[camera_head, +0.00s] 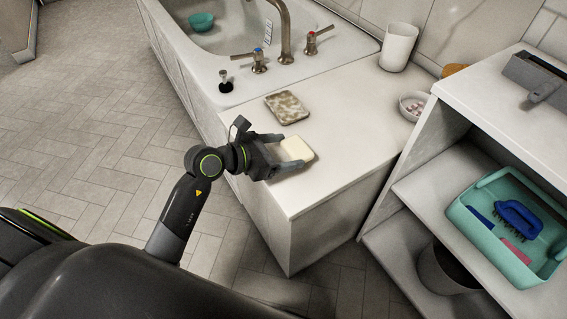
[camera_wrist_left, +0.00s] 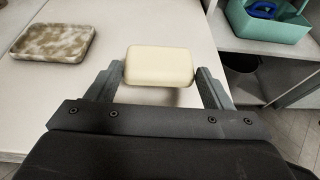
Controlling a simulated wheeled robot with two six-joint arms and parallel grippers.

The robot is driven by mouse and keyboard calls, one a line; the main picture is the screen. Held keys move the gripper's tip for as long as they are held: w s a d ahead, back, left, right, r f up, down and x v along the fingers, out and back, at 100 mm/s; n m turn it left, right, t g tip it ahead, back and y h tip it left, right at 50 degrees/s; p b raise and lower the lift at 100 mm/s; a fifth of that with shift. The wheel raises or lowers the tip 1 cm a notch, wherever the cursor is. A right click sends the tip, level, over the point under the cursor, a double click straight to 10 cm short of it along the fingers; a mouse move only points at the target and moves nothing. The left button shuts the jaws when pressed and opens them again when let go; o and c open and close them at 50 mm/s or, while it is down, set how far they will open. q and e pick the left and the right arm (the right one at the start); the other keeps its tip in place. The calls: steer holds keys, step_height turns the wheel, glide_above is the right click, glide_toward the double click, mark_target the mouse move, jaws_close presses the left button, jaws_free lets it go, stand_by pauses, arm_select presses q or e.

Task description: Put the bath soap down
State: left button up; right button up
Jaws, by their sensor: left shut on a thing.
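The bath soap (camera_head: 297,148) is a cream-coloured block with rounded corners. It also shows in the left wrist view (camera_wrist_left: 159,66). My left gripper (camera_head: 290,151) is shut on it, with one finger at each side, low over the white counter (camera_head: 345,125). I cannot tell whether the soap touches the counter. A mottled brown and cream soap dish (camera_head: 287,107) lies on the counter behind the soap; in the left wrist view (camera_wrist_left: 53,42) it is to the soap's left, apart from it. My right gripper is not in view.
A white cup (camera_head: 398,47) and a small bowl (camera_head: 413,105) stand at the counter's back right. A bathtub with taps (camera_head: 285,35) is behind. A shelf at right holds a teal tray (camera_head: 478,225) with a blue brush (camera_head: 518,218). The counter around the soap is clear.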

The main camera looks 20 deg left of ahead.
arm_select(q)
step_height(320, 180, down, 4)
steer(key=shift+r+b, duration=0.25)
steer(key=shift+b, duration=0.4)
steer(key=shift+f, duration=0.2)
steer(key=shift+r, duration=0.1)
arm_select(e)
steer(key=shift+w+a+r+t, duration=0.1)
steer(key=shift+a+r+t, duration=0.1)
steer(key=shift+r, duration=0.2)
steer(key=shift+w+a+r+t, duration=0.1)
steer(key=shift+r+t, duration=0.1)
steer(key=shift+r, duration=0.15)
arm_select(q)
steer(key=shift+f, duration=0.2)
steer(key=o, duration=1.3)
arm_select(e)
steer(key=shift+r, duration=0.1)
arm_select(q)
steer(key=shift+r, duration=0.15)
